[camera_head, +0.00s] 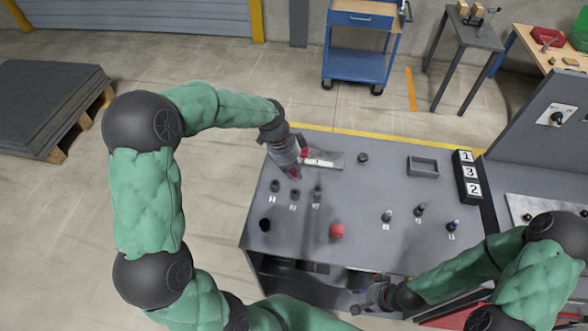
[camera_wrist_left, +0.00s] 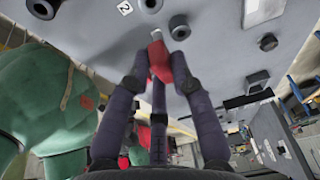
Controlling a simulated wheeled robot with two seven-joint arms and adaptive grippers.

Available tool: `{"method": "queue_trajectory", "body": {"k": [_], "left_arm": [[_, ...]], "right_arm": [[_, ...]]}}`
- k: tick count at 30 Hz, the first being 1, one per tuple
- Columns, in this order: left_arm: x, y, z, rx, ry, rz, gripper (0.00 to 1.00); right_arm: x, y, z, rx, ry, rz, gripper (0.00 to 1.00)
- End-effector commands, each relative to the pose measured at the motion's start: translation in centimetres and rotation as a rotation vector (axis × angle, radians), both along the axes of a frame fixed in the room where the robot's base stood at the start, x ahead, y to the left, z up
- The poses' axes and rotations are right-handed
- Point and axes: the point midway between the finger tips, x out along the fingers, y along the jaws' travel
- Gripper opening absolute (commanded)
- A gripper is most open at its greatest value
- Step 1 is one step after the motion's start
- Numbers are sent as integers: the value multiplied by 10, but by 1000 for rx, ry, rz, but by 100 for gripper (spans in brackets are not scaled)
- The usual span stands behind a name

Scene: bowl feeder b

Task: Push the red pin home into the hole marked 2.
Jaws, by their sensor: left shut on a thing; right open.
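My left gripper (camera_head: 293,172) is shut on the red pin, just behind a row of small dark sockets near the table's left side. In the left wrist view the red pin (camera_wrist_left: 158,52) sits between the fingertips of the left gripper (camera_wrist_left: 160,60). Dark round sockets (camera_wrist_left: 179,27) lie close by, and a white label reading 2 (camera_wrist_left: 124,8) is at the top edge. The row also shows in the head view, with a left socket (camera_head: 275,187), a middle socket (camera_head: 294,193) and a right socket (camera_head: 317,190). My right gripper (camera_head: 372,297) is open near the table's front edge.
Behind the left gripper lies a grey plate (camera_head: 330,160) with a red part. Several small labelled pieces (camera_head: 420,210) stand to the right. A grey tray (camera_head: 423,166) and a stand numbered 1, 3, 2 (camera_head: 467,177) are further back.

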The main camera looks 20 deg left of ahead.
Motion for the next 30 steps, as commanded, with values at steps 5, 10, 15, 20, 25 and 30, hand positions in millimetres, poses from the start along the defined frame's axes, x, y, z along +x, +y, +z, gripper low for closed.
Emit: {"method": "queue_trajectory", "body": {"k": [5,10,15,20,25,30], "left_arm": [[0,0,-12,0,1,0,0],[0,0,-27,0,2,0,0],[0,0,-41,0,2,0,0],[0,0,-52,0,1,1,0],[0,0,-56,0,0,1,0],[0,0,-56,0,0,0,0]], "right_arm": [[0,0,-9,0,0,0,43],[0,0,-19,0,0,0,43],[0,0,-30,0,0,0,43],[0,0,-37,0,0,0,43],[0,0,-40,0,0,0,43],[0,0,-40,0,0,0,43]]}}
